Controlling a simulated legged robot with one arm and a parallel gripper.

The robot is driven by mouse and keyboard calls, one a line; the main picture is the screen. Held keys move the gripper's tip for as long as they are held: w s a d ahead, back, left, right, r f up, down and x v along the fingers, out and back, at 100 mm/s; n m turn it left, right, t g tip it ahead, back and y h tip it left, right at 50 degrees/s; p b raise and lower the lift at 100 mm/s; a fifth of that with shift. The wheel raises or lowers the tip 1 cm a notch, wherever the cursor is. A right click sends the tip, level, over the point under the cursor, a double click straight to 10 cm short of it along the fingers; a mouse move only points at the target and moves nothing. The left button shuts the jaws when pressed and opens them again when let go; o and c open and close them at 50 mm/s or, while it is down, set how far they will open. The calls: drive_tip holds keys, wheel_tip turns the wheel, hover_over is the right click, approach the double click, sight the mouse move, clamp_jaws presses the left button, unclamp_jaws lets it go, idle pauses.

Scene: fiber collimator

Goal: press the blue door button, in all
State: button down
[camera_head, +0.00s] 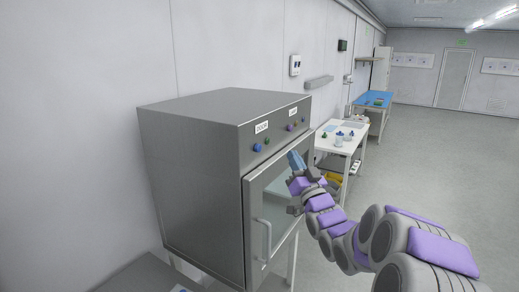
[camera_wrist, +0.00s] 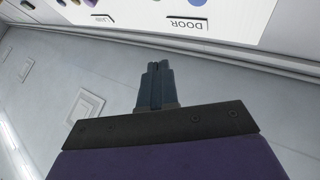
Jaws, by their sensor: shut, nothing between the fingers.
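The blue door button (camera_head: 257,147) sits under the DOOR label (camera_head: 262,127) on the upper front panel of a steel cabinet (camera_head: 190,160). In the wrist view the panel is upside down, and the blue button (camera_wrist: 198,2) is cut by the top edge near the DOOR label (camera_wrist: 187,23). My gripper (camera_head: 293,156) is in front of the cabinet door, right of and slightly below the blue button, apart from it. In the wrist view its fingers (camera_wrist: 158,67) are together and empty, pointing toward the panel.
Another button (camera_head: 267,141) is beside the blue one. A second labelled group of buttons (camera_head: 296,124) is further right. The glass door (camera_head: 270,205) is closed, with a vertical handle (camera_head: 265,240). A white table (camera_head: 350,134) with small items stands beyond. The floor at right is clear.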

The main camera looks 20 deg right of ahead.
sight(258, 148)
drive_tip(key=w+a+p, duration=0.1)
drive_tip(key=w+a, duration=0.3)
drive_tip(key=w, duration=0.2)
drive_tip(key=shift+a, duration=0.4)
drive_tip(key=shift+w, duration=0.1)
idle(1.7)
drive_tip(key=shift+w+a, duration=0.25)
drive_tip(key=shift+a, duration=0.1)
drive_tip(key=shift+w+a+r, duration=0.1)
drive_tip(key=shift+w+a, duration=0.15)
drive_tip(key=shift+w, duration=0.1)
idle(0.9)
drive_tip(key=shift+s+d, duration=0.1)
drive_tip(key=shift+s+d+b, duration=0.3)
drive_tip(key=shift+s+d, duration=0.15)
drive_tip(key=shift+s, duration=0.15)
idle(0.3)
